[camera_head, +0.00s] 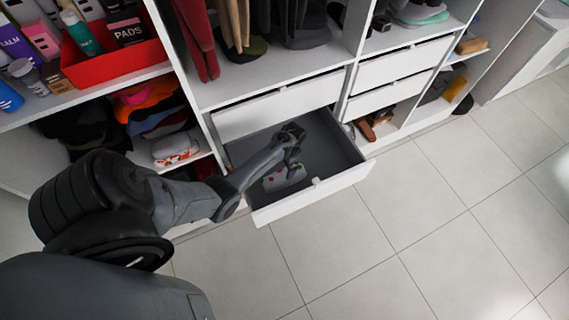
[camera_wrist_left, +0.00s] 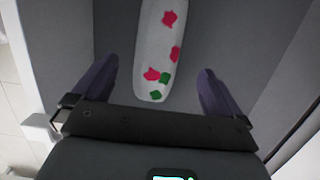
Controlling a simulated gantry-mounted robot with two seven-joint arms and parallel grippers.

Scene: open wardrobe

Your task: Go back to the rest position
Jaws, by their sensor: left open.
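My left gripper (camera_head: 292,137) is over the pulled-out lower drawer (camera_head: 344,184) of the wardrobe. The same spotted item shows in the head view (camera_head: 285,177), partly hidden by my left arm. My right gripper is not in view.
A closed drawer (camera_head: 280,108) sits just above the open one. A red box (camera_head: 118,62) with packages stands on the left shelf, and folded clothes (camera_head: 145,100) lie below it. Clothes hang above the drawers. The tiled floor (camera_head: 430,240) at the right is clear.

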